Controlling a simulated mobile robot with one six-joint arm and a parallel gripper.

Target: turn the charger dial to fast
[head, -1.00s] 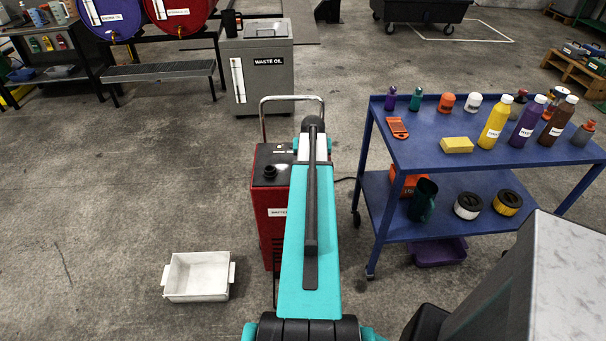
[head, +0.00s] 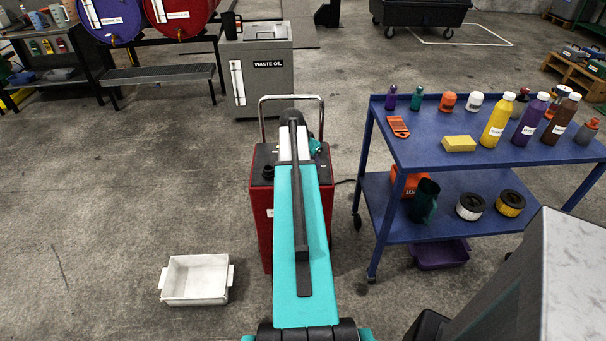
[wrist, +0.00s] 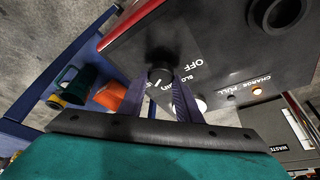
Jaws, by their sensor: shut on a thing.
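The charger (head: 262,210) is a red box with a dark top and a metal handle, standing behind my arm in the head view. In the wrist view its dark panel (wrist: 225,45) fills the upper right. The round black dial (wrist: 160,70) is on this panel, with OFF printed beside it and another label partly covered by a finger. My gripper (wrist: 162,88) is shut on the dial, one finger on each side. A pale mark shows near the dial's lower edge; which setting it points at cannot be told. In the head view my arm hides the gripper and dial.
A blue cart (head: 425,150) with bottles and filters stands close on the right. A white tray (head: 196,292) lies on the floor at left. The grey waste oil cabinet (head: 275,70) stands behind the charger.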

